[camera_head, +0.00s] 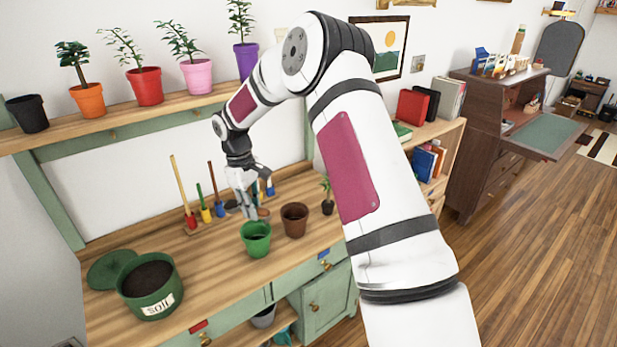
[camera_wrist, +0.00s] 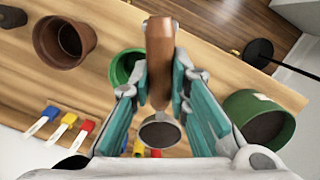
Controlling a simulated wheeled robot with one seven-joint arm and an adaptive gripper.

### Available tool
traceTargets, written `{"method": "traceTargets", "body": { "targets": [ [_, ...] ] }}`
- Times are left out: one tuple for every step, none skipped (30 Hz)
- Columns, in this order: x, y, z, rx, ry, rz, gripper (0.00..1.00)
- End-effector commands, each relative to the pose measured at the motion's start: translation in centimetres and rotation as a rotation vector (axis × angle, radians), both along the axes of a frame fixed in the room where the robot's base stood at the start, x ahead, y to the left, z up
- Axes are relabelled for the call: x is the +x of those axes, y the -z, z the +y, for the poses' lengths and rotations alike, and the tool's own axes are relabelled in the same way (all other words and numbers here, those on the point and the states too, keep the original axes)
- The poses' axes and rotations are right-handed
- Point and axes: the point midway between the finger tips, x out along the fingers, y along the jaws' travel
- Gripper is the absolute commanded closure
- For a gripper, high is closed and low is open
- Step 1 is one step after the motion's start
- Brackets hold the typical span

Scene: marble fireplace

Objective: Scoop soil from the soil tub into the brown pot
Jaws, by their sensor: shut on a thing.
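My gripper (camera_head: 249,203) is above the workbench, just behind the green pot. In the wrist view, my gripper (camera_wrist: 161,85) is shut on the brown handle of a scoop (camera_wrist: 160,45). A grey round part, apparently its bowl, shows lower between the fingers; I cannot tell whether it holds soil. The brown pot (camera_head: 294,220) stands upright on the bench to the right of my gripper; it also shows in the wrist view (camera_wrist: 50,42). The green soil tub (camera_head: 163,304) is open at the front left with dark soil inside; it also shows in the wrist view (camera_wrist: 250,103).
A green pot (camera_head: 256,243) stands between the tub and brown pot. The tub's lid (camera_head: 108,270) lies beside it. Coloured tools (camera_head: 191,220) stand at the back, and a small potted plant (camera_head: 327,206) is to the right. Bench between tub and green pot is clear.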

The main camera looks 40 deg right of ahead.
Motion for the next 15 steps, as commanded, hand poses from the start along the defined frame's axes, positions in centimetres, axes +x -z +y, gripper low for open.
{"method": "traceTargets", "body": {
  "targets": [
    [1.8,0.9,-2.0,0.002,-0.082,-0.008,1.0],
    [2.4,1.0,-3.1,0.005,-0.14,-0.009,1.0],
    [3.2,1.2,-4.5,0.007,-0.216,-0.013,1.0],
    [3.7,1.2,-5.6,0.01,-0.272,-0.016,1.0],
    [4.2,1.3,-6.8,0.011,-0.329,-0.017,1.0],
    [4.9,1.4,-8.2,0.014,-0.401,-0.02,1.0],
    [5.3,1.5,-9.4,0.016,-0.455,-0.022,1.0],
    [5.7,1.5,-10.6,0.018,-0.507,-0.025,1.0],
    [6.1,1.6,-12.1,0.022,-0.577,-0.026,1.0],
    [6.4,1.6,-13.3,0.024,-0.628,-0.028,1.0],
    [6.7,1.7,-14.4,0.026,-0.678,-0.029,1.0],
    [7.0,1.8,-15.9,0.03,-0.742,-0.031,1.0],
    [7.2,1.8,-17.0,0.034,-0.788,-0.032,1.0],
    [7.3,1.8,-18.1,0.036,-0.831,-0.032,1.0],
    [7.4,1.8,-19.4,0.039,-0.885,-0.035,1.0]
  ]
}}
